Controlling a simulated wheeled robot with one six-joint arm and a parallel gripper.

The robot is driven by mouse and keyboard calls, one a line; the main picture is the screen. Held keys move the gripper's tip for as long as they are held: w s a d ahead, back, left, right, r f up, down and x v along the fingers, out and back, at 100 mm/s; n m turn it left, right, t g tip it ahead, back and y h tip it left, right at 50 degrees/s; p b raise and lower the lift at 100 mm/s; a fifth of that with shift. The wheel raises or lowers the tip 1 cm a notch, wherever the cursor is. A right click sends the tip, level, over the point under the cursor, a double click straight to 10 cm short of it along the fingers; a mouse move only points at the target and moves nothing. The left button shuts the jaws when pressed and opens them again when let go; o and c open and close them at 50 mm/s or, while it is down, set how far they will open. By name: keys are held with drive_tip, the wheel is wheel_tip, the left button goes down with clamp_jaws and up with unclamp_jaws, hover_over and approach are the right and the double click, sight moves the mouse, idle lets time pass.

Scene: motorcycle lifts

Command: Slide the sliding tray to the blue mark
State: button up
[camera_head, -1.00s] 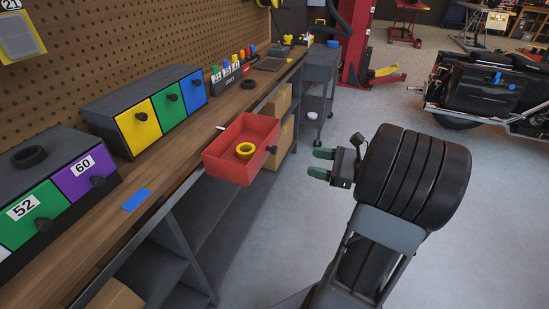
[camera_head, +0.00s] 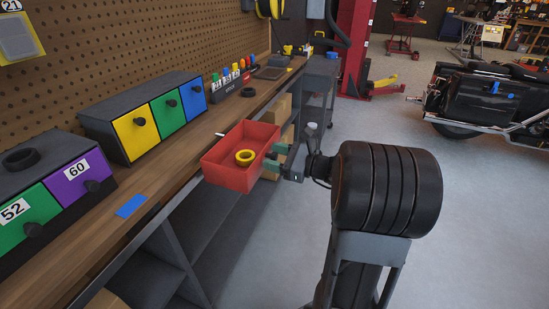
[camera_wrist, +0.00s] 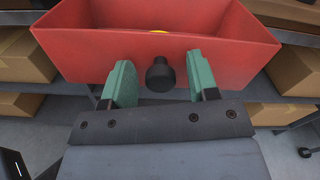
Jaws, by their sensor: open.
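The sliding tray (camera_head: 228,176) is a red open box at the front edge of the wooden bench, with a yellow ring (camera_head: 245,157) inside. In the wrist view its red front wall (camera_wrist: 90,52) carries a black round knob (camera_wrist: 160,75). My gripper (camera_head: 277,157) is at the tray's right side, open. In the wrist view its green fingers (camera_wrist: 159,84) stand on either side of the knob, with gaps to it. The blue mark (camera_head: 131,205) is a flat patch on the bench edge, left of and nearer than the tray.
A drawer unit (camera_head: 140,105) with yellow, green and blue fronts stands behind the bench edge. Another unit with green and purple drawers (camera_head: 78,180) stands at left. Cardboard boxes (camera_wrist: 22,58) lie on the shelves below. The floor (camera_head: 460,210) at right is clear near me.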

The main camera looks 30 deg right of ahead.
drive_tip(key=shift+w, duration=0.1)
clamp_jaws()
idle(0.6)
